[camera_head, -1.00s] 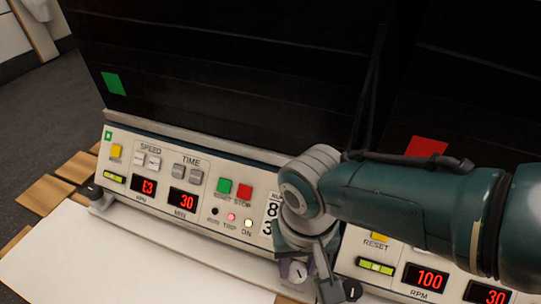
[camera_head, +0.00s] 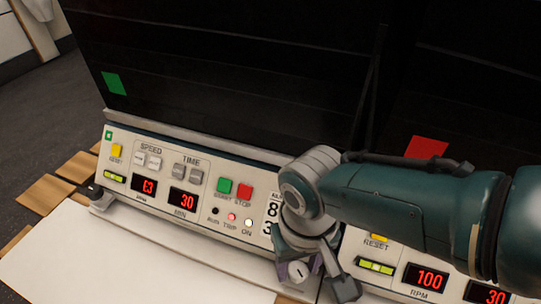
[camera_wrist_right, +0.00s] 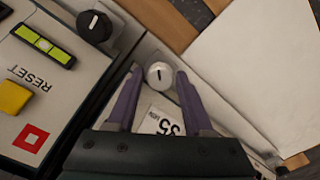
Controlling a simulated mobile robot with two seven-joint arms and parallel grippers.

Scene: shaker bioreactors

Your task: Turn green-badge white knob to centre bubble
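The white knob (camera_head: 298,273) sits at the right end of the front of the green-badge unit (camera_head: 180,180); it has a dark line on its face. My right gripper (camera_head: 302,266) is around this knob. In the right wrist view the knob (camera_wrist_right: 159,75) lies between the purple fingertips, with narrow gaps showing on both sides. The green-badge unit's level vial (camera_head: 114,178) is yellow-green at the panel's left; its bubble is too small to place exactly. The green badge (camera_head: 109,135) is above it. My left gripper is not in view.
The red-badge unit (camera_head: 405,275) stands close on the right with its own level vial (camera_head: 376,266). Its black knob (camera_wrist_right: 94,25) is close beside my fingers. The green-badge unit's black knob (camera_head: 92,191) is at its left end. A white board (camera_head: 120,255) lies in front.

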